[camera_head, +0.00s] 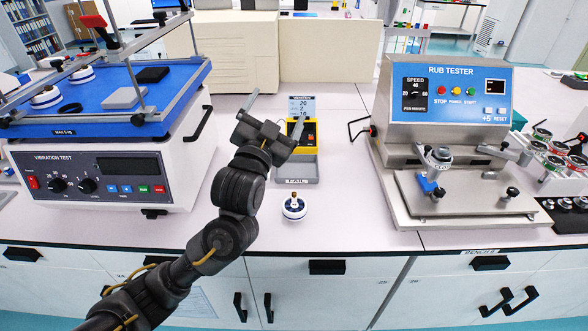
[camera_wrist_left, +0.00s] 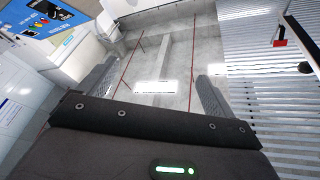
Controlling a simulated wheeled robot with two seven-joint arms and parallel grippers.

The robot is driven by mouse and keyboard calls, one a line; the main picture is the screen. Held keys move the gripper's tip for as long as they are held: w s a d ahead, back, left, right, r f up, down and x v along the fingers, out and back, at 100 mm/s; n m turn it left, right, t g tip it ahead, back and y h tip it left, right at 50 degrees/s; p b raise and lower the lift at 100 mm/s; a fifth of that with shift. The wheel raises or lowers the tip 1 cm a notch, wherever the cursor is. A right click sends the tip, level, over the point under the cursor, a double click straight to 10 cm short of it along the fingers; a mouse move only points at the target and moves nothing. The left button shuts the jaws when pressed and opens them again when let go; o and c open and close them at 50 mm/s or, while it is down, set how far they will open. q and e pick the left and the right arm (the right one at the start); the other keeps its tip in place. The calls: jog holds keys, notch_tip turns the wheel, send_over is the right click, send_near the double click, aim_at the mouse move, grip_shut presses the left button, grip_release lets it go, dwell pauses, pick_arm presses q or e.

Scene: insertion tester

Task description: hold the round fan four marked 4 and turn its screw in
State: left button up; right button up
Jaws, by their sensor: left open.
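A small round white-and-blue part (camera_head: 294,208) with a brass-coloured screw (camera_head: 294,197) upright on top stands on the bench near its front edge. It looks like the round fan four, but I cannot read a mark 4 on it. My left gripper (camera_head: 274,112) is open and empty, raised above and behind the round part, with its fingers pointing up and away from it. The left wrist view shows both fingers (camera_wrist_left: 155,88) spread wide with nothing between them; the round part is not in that view. My right gripper is not in view.
A yellow-and-grey device (camera_head: 298,168) stands behind the round part. A vibration tester (camera_head: 95,178) with a blue top is at left, and a rub tester (camera_head: 447,93) at right. The bench around the round part is clear.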

pick_arm(q)
jog(key=s+d+f+n+g+y, duration=0.1)
jog(key=s+f+n+y, duration=0.15)
jog(key=f, duration=0.55)
jog(key=s+d+f+n+g+y, duration=0.1)
jog(key=s+d+f+n, duration=0.15)
jog(key=f, duration=0.55)
jog(key=n+g+y, duration=0.2)
jog(key=n+y, duration=0.1)
jog(key=n, duration=0.2)
send_near(294, 216)
jog(key=w, duration=0.4)
jog(key=w+f, duration=0.1)
jog(key=w, duration=0.3)
jog(key=w+f, duration=0.1)
jog(key=w, duration=0.2)
jog(key=shift+w, duration=0.4)
